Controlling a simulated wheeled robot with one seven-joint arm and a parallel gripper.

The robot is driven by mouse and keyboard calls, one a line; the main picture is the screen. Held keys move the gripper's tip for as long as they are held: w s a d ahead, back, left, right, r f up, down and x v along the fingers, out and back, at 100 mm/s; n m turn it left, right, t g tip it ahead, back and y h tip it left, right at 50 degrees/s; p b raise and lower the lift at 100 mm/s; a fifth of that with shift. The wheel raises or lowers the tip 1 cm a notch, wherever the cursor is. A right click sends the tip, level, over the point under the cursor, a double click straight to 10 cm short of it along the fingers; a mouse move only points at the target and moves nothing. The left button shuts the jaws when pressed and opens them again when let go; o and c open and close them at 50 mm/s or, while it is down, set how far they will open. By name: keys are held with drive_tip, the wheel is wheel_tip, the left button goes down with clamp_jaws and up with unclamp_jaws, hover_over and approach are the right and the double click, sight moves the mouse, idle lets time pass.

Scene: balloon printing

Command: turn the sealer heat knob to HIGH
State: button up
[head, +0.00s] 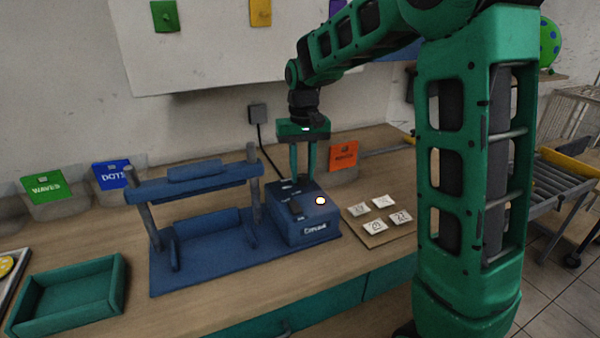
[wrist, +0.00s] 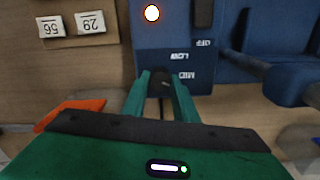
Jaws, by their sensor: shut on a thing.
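The sealer's blue control box (head: 306,225) stands at the right end of its blue base, with a lit lamp (head: 320,201) on it. My gripper (head: 303,178) points down at the back of the box top. In the wrist view my gripper (wrist: 159,77) is shut on the dark heat knob (wrist: 160,84), one green finger on each side. The labels OFF, LOW (wrist: 180,56) and MID (wrist: 186,76) are readable beside it. I cannot see a HIGH label, and the knob's pointer direction is unclear. The glowing lamp (wrist: 152,13) also shows in the wrist view.
The sealer's blue frame with its crossbar (head: 195,183) stands left of the box. A board with several numbered cards (head: 372,240) lies to the right. An orange card holder (head: 343,155) is behind my gripper. A green tray (head: 70,295) sits at the front left.

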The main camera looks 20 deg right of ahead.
drive_tip(key=m, duration=0.3)
drive_tip(key=shift+w+r+m, duration=0.15)
drive_tip(key=shift+w+m, duration=0.05)
drive_tip(key=shift+m, duration=2)
drive_tip(key=o, duration=1.1)
drive_tip(key=shift+c, duration=0.2)
drive_tip(key=shift+s, duration=0.1)
